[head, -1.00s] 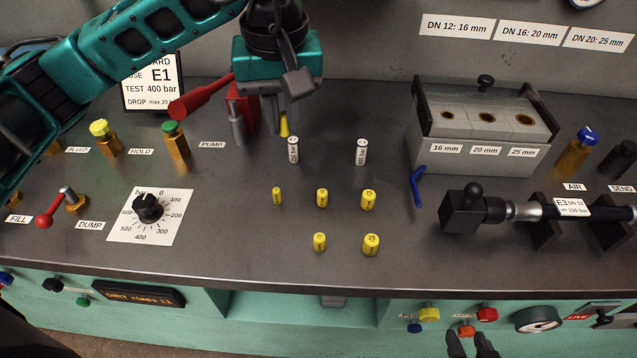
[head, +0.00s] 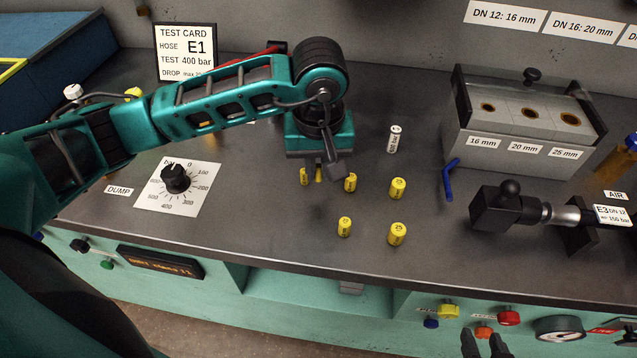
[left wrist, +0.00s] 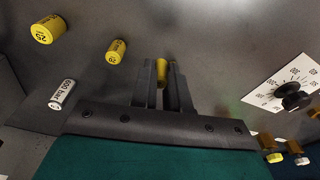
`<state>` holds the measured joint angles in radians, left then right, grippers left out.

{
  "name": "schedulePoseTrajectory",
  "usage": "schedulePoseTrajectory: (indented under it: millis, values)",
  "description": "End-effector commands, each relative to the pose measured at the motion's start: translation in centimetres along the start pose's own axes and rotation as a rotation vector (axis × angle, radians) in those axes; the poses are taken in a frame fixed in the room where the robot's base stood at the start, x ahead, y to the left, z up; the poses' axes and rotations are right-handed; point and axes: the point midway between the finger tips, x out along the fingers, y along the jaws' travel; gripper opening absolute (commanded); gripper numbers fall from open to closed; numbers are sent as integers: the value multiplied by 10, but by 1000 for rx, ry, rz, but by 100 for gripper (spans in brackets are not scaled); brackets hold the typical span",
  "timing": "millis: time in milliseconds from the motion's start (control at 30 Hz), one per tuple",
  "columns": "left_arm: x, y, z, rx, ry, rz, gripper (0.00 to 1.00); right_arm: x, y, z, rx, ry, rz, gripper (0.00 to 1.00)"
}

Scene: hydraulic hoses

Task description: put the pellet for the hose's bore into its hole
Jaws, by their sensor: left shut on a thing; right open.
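My left gripper (head: 319,172) is shut on a yellow pellet (left wrist: 162,72), low over the bench among the other pellets; its marking is not readable. Whether it touches the bench I cannot tell. The grey block (head: 527,118) has three holes, labelled 16 mm (head: 487,107), 20 mm (head: 529,113) and 25 mm (head: 569,119). The hose end (head: 540,213) is tagged E3 DN 12. My right gripper (head: 484,345) is open and empty at the bottom edge.
A white cylinder (head: 394,139) stands between my left gripper and the block. A blue hooked tool (head: 450,180) lies before the block. A test card (head: 186,52) reads E1, 400 bar. Wall labels include DN 12: 16 mm (head: 505,16). A pressure dial (head: 176,179) is left.

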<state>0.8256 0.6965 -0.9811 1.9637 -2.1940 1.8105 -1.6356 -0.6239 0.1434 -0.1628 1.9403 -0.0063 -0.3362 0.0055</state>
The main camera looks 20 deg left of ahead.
Motion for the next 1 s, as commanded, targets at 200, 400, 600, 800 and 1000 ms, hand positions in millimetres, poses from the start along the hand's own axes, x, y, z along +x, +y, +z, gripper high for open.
schedulePoseTrajectory:
  millis: [200, 400, 600, 800, 1000]
  values:
    - [28, 0, 4, -1, -4, -1, 0, 10, 0, 15, 0, -1, 0, 43]
    - [44, 1, 6, 0, -1, 2, 0, 15, 0, 23, 0, -2, 0, 43]
    - [43, 0, 6, 0, -1, 1, 0, 14, 0, 22, 0, -2, 0, 43]
    - [46, 0, 6, 0, -1, 1, 19, 16, -1, 25, 0, -2, 0, 43]
    - [46, 0, 6, 0, -1, 1, 38, 16, -1, 24, 0, -1, 0, 43]
